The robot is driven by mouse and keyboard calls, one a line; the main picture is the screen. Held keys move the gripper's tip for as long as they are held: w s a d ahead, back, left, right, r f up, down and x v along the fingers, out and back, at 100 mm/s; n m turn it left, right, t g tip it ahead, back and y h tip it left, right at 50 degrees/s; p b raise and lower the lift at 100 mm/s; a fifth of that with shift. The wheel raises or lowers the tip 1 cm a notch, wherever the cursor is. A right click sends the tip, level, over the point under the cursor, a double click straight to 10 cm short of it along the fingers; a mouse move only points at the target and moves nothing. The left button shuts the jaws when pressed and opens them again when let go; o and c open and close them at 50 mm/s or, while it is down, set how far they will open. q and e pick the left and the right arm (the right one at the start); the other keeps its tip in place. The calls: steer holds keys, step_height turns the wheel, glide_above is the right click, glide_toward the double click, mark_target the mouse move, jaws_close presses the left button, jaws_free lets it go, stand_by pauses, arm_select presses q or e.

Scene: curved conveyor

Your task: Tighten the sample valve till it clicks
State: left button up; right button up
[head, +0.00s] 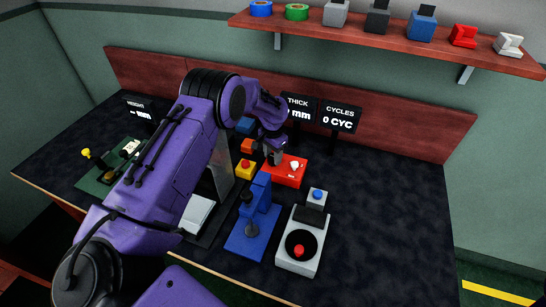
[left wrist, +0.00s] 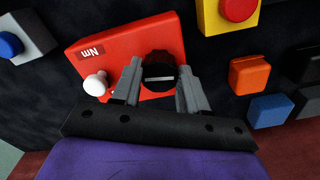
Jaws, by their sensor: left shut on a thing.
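The red box (left wrist: 95,52) marked "Nm" carries a round black knob (left wrist: 158,62) with a pale line across it, and a white knob (left wrist: 96,84) beside it. I take the black knob to be the sample valve. My left gripper (left wrist: 158,75) has one grey finger on each side of the black knob and is shut on it. In the head view the red box (head: 287,175) sits mid-table, with my left gripper (head: 272,152) over its back left part; the black knob is hidden there. The right gripper is not in view.
A yellow block with a red button (head: 245,169) stands just left of the red box. A blue press-like stand (head: 250,235) and a grey box with a black dial (head: 302,245) stand in front. Display screens (head: 340,118) stand behind. The table's right side is clear.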

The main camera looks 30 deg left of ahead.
arm_select(q)
steer(key=o, duration=1.1)
steer(key=shift+w, duration=0.15)
steer(key=shift+c, duration=0.2)
step_height(320, 180, up, 10)
steer(key=b, duration=0.2)
steer(key=shift+r, duration=0.25)
